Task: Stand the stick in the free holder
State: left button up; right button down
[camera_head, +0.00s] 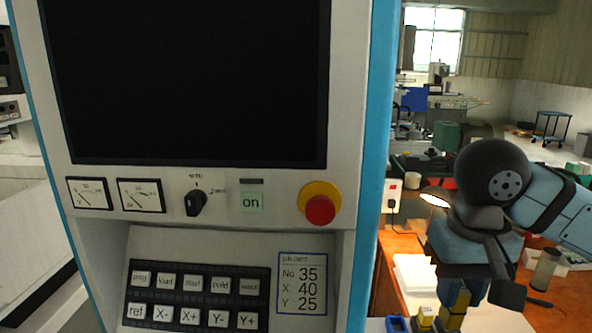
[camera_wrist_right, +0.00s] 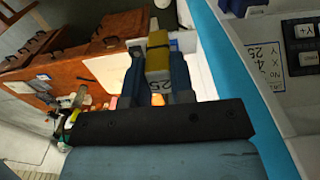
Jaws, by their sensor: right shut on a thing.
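My right gripper (camera_head: 460,292) is low at the right of the head view, pointing down beside the machine console. It is shut on a yellow stick (camera_head: 453,311). In the right wrist view the stick (camera_wrist_right: 158,58) sits between the two blue fingers, with a pale near end marked with dark digits that look like 25. Another small yellow piece (camera_head: 426,317) shows just left of the held stick, at the bottom edge. The free holder cannot be made out; the area below the gripper is cut off. My left gripper is not in view.
The console with a dark screen (camera_head: 190,75), a red stop button (camera_head: 320,209) and keys fills the left and middle. Its job card (camera_head: 302,283) reads No 35, X 40, Y 25. A brown bench (camera_head: 400,250) with a lamp stands behind the arm.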

jog(key=w+d+f+p, duration=0.1)
jog(key=w+f+p, duration=0.1)
jog(key=f, duration=0.7)
jog(key=w+d+f+p, duration=0.2)
jog(key=f+p, duration=0.1)
jog(key=f, duration=0.6)
jog(key=shift+w+f+n, duration=0.3)
jog(key=shift+w, duration=0.05)
